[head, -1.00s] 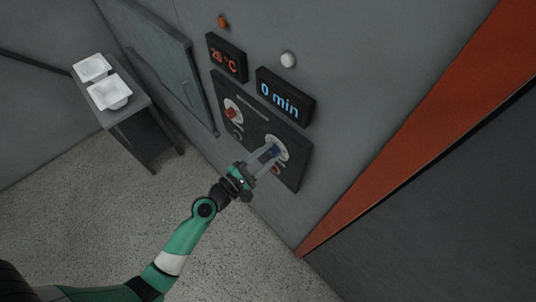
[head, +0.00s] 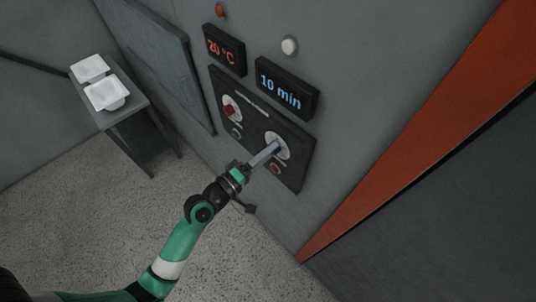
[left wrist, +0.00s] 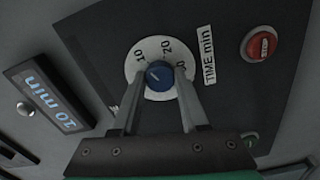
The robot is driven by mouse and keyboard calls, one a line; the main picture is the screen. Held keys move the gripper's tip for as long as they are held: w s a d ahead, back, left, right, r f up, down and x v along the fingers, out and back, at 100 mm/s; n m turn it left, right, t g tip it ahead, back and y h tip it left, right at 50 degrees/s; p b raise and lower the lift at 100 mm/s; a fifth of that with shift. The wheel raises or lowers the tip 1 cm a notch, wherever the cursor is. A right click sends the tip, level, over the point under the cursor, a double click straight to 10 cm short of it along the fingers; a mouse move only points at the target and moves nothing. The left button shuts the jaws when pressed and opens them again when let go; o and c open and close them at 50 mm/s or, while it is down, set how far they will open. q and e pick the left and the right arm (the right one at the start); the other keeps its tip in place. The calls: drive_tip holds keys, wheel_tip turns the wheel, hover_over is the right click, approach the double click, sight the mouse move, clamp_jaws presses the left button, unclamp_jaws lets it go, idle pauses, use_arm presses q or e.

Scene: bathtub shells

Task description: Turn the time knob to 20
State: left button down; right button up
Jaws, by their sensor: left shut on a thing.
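The blue time knob (left wrist: 158,73) sits on a round white dial (head: 284,150), on a dark panel. In the left wrist view, the dial carries the marks 10 and 20, and a third mark is partly covered by a finger. The label TIME min (left wrist: 208,55) is beside the dial. My left gripper (head: 273,147) is shut on the knob, one finger on each side. In the head view the fingers mostly hide the knob. The time display (head: 281,88) reads 10 min. My right gripper is in neither view.
A red knob (head: 229,111) on its own dial is to the left, below the 20 °C display (head: 225,50). A red STOP button (left wrist: 260,45) and a green button (left wrist: 250,140) are on the panel. A side table (head: 139,103) holds two white shells at the left.

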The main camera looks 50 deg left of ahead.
use_arm(q)
drive_tip(key=shift+f+m+b, duration=0.1)
drive_tip(key=shift+m+b, duration=2.6)
drive_tip(key=shift+m, duration=2.8)
drive_tip(key=shift+c, duration=2.1)
unclamp_jaws()
drive_tip(key=shift+s, duration=0.1)
drive_tip(key=s+b, duration=0.2)
drive_tip(key=s, duration=0.9)
drive_tip(key=shift+s, duration=0.25)
